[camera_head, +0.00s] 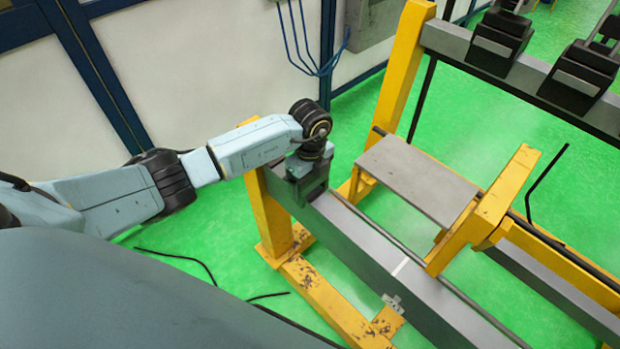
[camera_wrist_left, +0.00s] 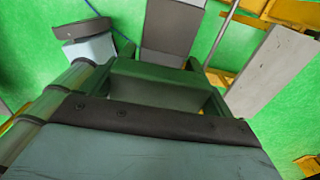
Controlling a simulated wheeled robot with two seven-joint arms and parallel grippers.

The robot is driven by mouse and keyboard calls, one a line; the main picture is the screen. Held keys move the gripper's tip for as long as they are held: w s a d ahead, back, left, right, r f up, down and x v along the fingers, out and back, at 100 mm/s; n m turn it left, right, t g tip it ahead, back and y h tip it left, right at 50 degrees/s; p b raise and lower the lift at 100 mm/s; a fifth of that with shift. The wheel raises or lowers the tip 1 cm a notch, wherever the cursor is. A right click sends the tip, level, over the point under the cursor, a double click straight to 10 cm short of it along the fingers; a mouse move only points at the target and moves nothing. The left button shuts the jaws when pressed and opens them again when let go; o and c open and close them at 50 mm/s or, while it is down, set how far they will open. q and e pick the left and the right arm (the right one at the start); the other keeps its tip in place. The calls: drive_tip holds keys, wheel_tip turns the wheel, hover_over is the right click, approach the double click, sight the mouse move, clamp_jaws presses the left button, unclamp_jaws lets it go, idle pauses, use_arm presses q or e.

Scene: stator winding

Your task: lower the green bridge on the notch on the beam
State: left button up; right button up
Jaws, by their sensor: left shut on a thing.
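In the head view the bridge (camera_head: 298,167) is small and partly hidden by the gripper and wrist. It sits at or just above the beam's end; I cannot tell whether it touches. The beam also shows beyond the bridge in the left wrist view (camera_wrist_left: 172,28). My right gripper is not in view.
A yellow frame (camera_head: 335,305) carries the beam. A thin rod runs beside the beam, and a grey plate (camera_head: 420,180) and yellow post (camera_head: 485,215) stand to its right. Black blocks (camera_head: 498,42) sit on a far rail. Black cables lie on the green floor.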

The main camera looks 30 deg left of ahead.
use_arm(q)
drive_tip(key=shift+f, duration=0.4)
drive_tip(key=shift+f+b, duration=0.15)
drive_tip(key=shift+b, duration=0.15)
drive_tip(key=shift+f+b, duration=0.55)
drive_tip(key=shift+f, duration=0.2)
drive_tip(key=shift+r, duration=0.1)
drive_tip(key=o, duration=0.9)
